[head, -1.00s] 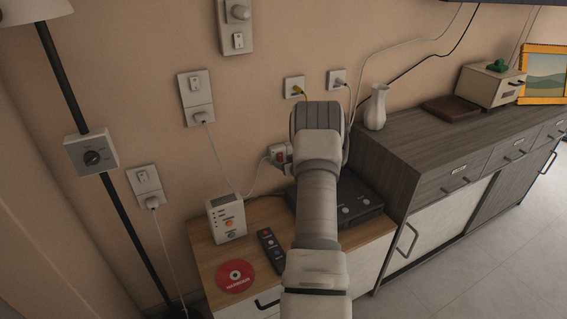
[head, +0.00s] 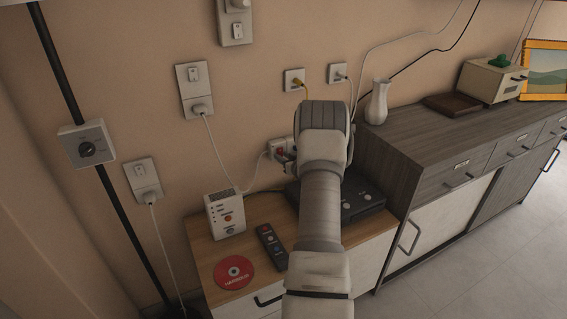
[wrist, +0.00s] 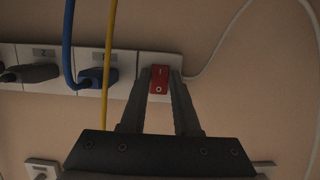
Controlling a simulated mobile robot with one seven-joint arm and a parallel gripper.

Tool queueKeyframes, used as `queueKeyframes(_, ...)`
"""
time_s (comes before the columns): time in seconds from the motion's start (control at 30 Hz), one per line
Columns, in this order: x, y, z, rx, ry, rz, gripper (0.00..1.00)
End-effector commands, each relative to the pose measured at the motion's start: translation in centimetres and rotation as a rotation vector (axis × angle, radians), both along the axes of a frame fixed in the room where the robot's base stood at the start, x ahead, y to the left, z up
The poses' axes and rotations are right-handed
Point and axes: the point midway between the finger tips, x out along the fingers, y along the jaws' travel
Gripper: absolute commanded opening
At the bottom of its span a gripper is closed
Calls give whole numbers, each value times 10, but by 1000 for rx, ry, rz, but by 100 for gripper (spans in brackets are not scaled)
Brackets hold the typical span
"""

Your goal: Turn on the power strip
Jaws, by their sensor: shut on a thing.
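The power strip (wrist: 120,68) is white and fixed to the wall, with a red rocker switch (wrist: 159,80) at its right end in the wrist view. In the head view the red switch (head: 280,151) shows just left of my arm, which hides most of the strip. My gripper (wrist: 159,72) is at the switch, one finger on each side of it, with the fingertips close in against the strip. The switch carries an "I" mark at the top and an "O" mark at the bottom. Whether its rocker is tipped is hard to tell.
Below in the head view, a wooden cabinet (head: 208,272) holds a white box (head: 225,215), a remote (head: 271,246), a red disc (head: 234,272) and a black device (head: 362,205).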

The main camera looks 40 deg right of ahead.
Motion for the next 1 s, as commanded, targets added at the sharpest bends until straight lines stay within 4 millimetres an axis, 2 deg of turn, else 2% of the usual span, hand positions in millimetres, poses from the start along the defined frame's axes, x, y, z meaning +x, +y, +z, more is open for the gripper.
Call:
queueKeyframes(0.03, 0, 0, -8, -5, -23, -1, 0)
queueKeyframes(0.3, 0, 0, -7, -36, -121, -2, 0)
queueKeyframes(0.73, 0, 0, -4, -44, -138, -1, 0)
queueKeyframes(0.77, 0, 0, -4, -44, -138, -1, 35)
queueKeyframes(0.9, 0, 0, -4, -44, -137, -1, 60)
queueKeyframes(1.0, 0, 0, -4, -44, -137, -1, 60)
